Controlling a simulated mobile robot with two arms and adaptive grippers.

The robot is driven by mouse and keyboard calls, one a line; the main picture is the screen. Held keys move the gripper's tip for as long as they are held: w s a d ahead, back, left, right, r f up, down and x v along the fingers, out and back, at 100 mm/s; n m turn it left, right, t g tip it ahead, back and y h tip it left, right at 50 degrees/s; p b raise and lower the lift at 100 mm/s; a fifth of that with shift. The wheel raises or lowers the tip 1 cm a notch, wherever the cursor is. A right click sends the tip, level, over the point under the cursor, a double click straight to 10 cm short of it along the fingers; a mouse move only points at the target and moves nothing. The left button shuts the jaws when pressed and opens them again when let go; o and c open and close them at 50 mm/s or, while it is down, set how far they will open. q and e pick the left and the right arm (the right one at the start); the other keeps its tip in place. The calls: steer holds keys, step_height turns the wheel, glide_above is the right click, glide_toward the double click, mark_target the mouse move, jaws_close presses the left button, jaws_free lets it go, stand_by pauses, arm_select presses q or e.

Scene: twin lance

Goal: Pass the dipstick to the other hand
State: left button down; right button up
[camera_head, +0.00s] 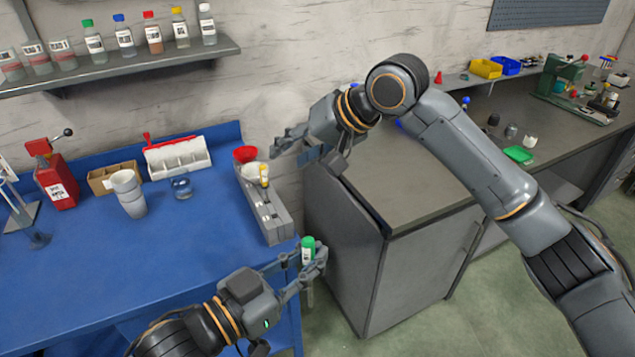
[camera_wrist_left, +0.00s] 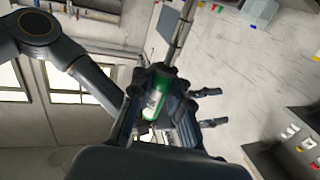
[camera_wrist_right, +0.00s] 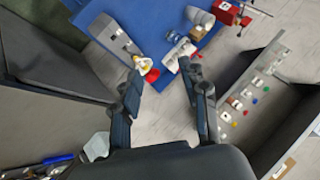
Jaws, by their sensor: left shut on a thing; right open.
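My left gripper (camera_head: 305,258) is at the front right corner of the blue table, shut on a green-topped piece with a pale label, which I take for the dipstick (camera_head: 308,244). It stands roughly upright between the fingers. In the left wrist view its green, labelled part (camera_wrist_left: 157,93) lies between the fingers; a thin greyish bar runs upward beyond it, and I cannot tell if it belongs to it. My right gripper (camera_head: 298,150) is open and empty, higher up and farther back, apart from the dipstick. Its spread fingers (camera_wrist_right: 162,78) show in the right wrist view.
A grey rack (camera_head: 276,227) with a yellow-topped piece (camera_head: 264,173) stands at the blue table's (camera_head: 85,265) right edge, close to the left gripper. Stacked cups (camera_head: 130,195) and a red-and-white box (camera_head: 178,160) are farther left. A grey counter (camera_head: 415,185) lies under the right arm.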

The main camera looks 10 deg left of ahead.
steer(key=s+r+n+h, duration=0.25)
steer(key=s+r, duration=0.45)
steer(key=s, duration=0.4)
arm_select(q)
steer(key=shift+s, duration=0.1)
arm_select(e)
steer(key=h, duration=0.4)
glide_toward(306, 240)
steer(key=x, duration=0.9)
steer(key=shift+w+f, duration=0.15)
steer(key=shift+f, duration=0.05)
jaws_close()
arm_select(q)
steer(key=c, duration=1.2)
jaws_free()
